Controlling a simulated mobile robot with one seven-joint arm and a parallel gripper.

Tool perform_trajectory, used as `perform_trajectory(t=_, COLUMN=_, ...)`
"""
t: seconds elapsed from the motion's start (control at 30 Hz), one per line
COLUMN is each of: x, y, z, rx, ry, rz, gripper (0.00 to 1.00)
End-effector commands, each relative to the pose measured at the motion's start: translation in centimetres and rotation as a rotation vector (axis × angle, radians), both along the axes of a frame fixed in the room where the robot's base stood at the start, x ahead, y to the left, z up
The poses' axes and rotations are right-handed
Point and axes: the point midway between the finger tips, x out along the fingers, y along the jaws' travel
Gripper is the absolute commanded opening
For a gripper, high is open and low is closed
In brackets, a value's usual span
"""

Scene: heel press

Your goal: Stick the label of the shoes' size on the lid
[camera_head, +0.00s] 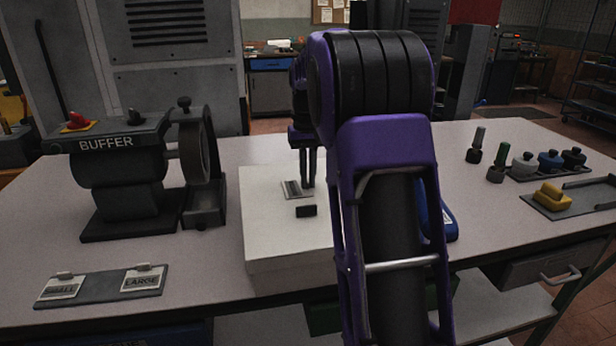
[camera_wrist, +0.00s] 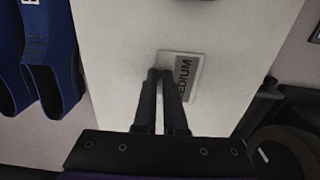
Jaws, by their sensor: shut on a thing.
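The white box with its lid (camera_head: 262,222) stands on the workbench, and the lid fills the middle of the wrist view (camera_wrist: 225,30). Blue shoes (camera_wrist: 45,60) are beside the box, partly hidden by my arm in the head view.
A dark rack (camera_head: 100,286) at the front left holds the "SMALL" label (camera_head: 62,287) and the "LARGE" label (camera_head: 143,279). The buffer machine (camera_head: 120,175) stands left of the box. A small black block (camera_head: 306,211) is on the lid. Bottles (camera_head: 550,160) and a yellow item (camera_head: 553,195) are at right.

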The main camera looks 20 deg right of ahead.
Motion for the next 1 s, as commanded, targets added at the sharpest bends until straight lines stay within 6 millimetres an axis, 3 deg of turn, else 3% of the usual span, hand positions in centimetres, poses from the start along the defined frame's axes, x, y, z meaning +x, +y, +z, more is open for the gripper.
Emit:
perform_trajectory(t=0.93, x=-0.08, y=0.06, z=-0.52, rx=0.002, ry=0.007, rz=0.0, gripper=0.0)
perform_trajectory(t=1.0, x=-0.08, y=0.05, z=-0.53, rx=0.002, ry=0.007, rz=0.0, gripper=0.18)
